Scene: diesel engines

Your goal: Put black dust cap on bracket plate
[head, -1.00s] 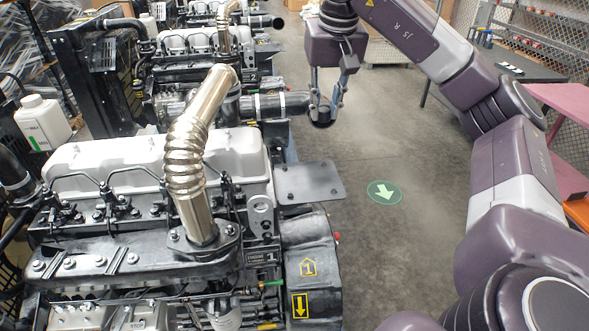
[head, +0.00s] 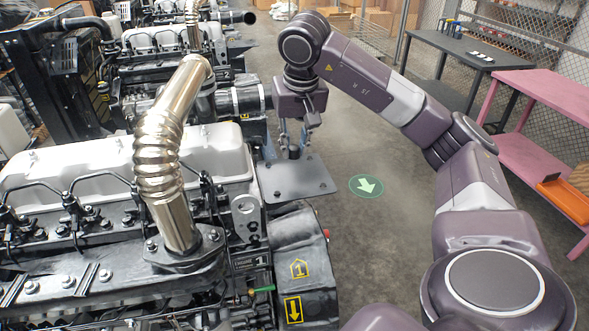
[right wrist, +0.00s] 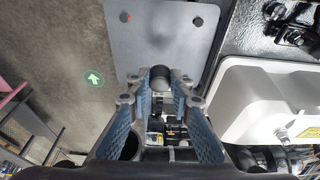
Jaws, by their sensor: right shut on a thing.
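The bracket plate (head: 300,181) is a flat grey plate with dark holes, at the right side of the near engine; it also shows in the right wrist view (right wrist: 150,42). My right gripper (head: 292,150) points down at the plate's far edge. It is shut on the black dust cap (head: 294,153), a small dark cylinder seen between the fingertips in the right wrist view (right wrist: 160,78). I cannot tell whether the cap touches the plate or is just above it. The plate's top looks bare. My left gripper is not in view.
The near engine (head: 110,160) with its metal exhaust pipe (head: 160,145) stands left of the plate. More engines stand behind it. Open floor with a green arrow marker (head: 366,186) lies to the right. A pink table (head: 545,95) and a dark table (head: 460,45) stand further right.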

